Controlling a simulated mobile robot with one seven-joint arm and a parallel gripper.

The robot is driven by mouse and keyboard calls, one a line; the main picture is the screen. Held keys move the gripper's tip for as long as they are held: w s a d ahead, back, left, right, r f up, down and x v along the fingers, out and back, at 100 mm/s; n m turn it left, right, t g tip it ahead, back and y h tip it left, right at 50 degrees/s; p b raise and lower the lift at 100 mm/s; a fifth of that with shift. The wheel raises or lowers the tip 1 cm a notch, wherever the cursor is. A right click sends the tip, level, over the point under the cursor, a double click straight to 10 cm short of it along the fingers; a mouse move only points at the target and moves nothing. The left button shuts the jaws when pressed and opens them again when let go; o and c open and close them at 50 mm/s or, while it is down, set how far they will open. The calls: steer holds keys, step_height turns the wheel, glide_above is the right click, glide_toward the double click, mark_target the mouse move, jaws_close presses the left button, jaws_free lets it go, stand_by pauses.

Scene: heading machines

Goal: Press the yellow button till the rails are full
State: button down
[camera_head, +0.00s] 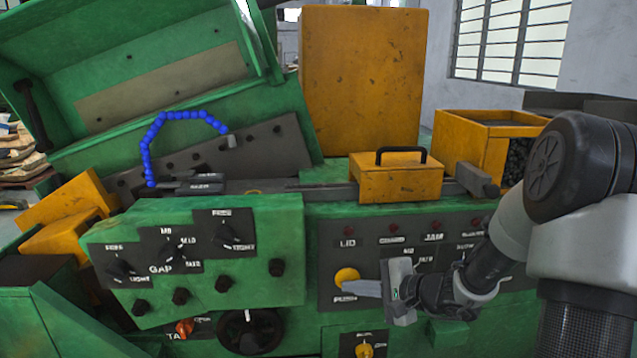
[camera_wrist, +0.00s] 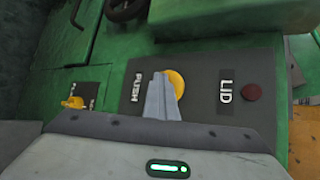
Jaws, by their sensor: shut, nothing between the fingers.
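The yellow button (camera_head: 347,277) is round and sits on the dark control panel of the green machine, with a "PUSH" label by it. It also shows in the wrist view (camera_wrist: 175,82), partly covered by my fingertips. My gripper (camera_head: 340,288) is shut and empty, its tips right at the button's lower edge in the head view. I cannot tell whether the tips touch it or whether it is pressed in. The rails (camera_head: 325,188) run along the machine's top; how full they are is too small to tell.
A red "LID" lamp (camera_head: 348,231) sits above the button. A yellow box with a black handle (camera_head: 395,178) stands on the machine top. A yellow bin (camera_head: 470,140) with dark parts is behind it. A lower yellow knob (camera_head: 364,350) and a gap-control panel (camera_head: 200,250) are nearby.

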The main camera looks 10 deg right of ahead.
steer(key=shift+s+d+r+b, duration=0.1)
steer(key=shift+s+d+b, duration=0.1)
steer(key=shift+s+b, duration=0.65)
steer(key=shift+s+d+r+b, duration=0.15)
steer(key=shift+s+b, duration=0.3)
steer(key=shift+s, duration=0.75)
steer(key=shift+f, duration=0.1)
